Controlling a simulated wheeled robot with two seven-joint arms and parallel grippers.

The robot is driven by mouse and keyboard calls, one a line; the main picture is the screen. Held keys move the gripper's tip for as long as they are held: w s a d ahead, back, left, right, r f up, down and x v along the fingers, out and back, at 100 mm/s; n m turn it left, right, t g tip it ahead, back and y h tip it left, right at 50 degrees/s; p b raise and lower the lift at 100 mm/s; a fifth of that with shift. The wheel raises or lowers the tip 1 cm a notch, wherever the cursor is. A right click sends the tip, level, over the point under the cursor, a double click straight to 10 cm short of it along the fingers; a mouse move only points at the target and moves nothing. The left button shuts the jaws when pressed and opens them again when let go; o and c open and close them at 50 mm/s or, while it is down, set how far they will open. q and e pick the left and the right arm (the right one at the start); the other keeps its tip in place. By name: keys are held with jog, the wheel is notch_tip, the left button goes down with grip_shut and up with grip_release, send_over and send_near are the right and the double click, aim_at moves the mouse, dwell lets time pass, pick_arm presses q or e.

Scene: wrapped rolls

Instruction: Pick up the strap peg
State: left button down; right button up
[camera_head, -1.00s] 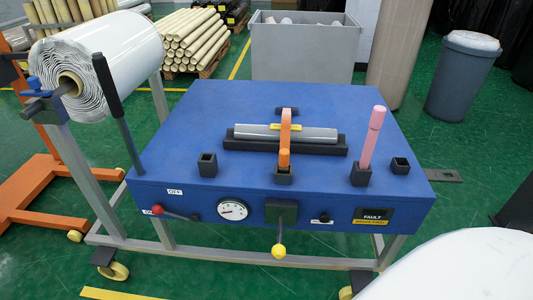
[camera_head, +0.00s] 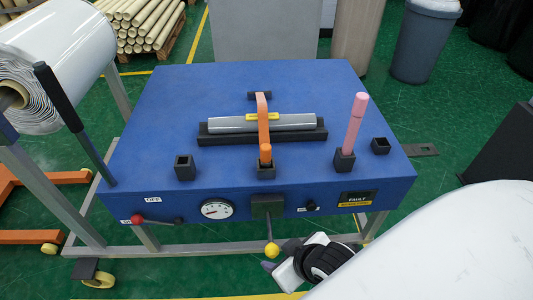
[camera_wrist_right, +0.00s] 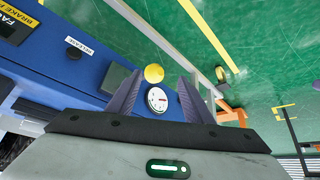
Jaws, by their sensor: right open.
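A pink peg (camera_head: 355,120) stands upright in a black square socket (camera_head: 344,160) at the right front of the blue bench top. An orange strap (camera_head: 263,115) arches over a grey wrapped roll (camera_head: 225,124), and its near end sits in the middle socket (camera_head: 265,170). I cannot tell for certain which is the strap peg. My right gripper (camera_head: 279,256) is open in front of the bench, low beside the yellow knob (camera_head: 271,250). In the right wrist view its fingers (camera_wrist_right: 160,92) are apart and empty, with the yellow knob beyond them. My left gripper is not in view.

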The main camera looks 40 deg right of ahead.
jog(key=w+d+r+m+t+h, duration=0.25)
jog(key=w+d, duration=0.25)
jog(key=w, duration=0.3)
jog(key=m+t+h+p, duration=0.1)
jog(key=m+t+h, duration=0.1)
jog(key=m+t, duration=0.15)
send_near(269, 153)
jog(key=shift+n, duration=0.5)
jog(key=x, duration=0.4)
jog(key=shift+w+f, duration=0.2)
jog(key=shift+f, duration=0.4)
jog(key=x, duration=0.2)
jog(key=r+x, duration=0.1)
jog(key=x, duration=0.1)
jog(key=shift+w+d+f, duration=0.2)
jog(key=shift+w, duration=0.25)
jog(key=shift+x, duration=2.95)
jog(key=shift+a, duration=0.2)
jog(key=shift+r, duration=0.1)
grip_shut()
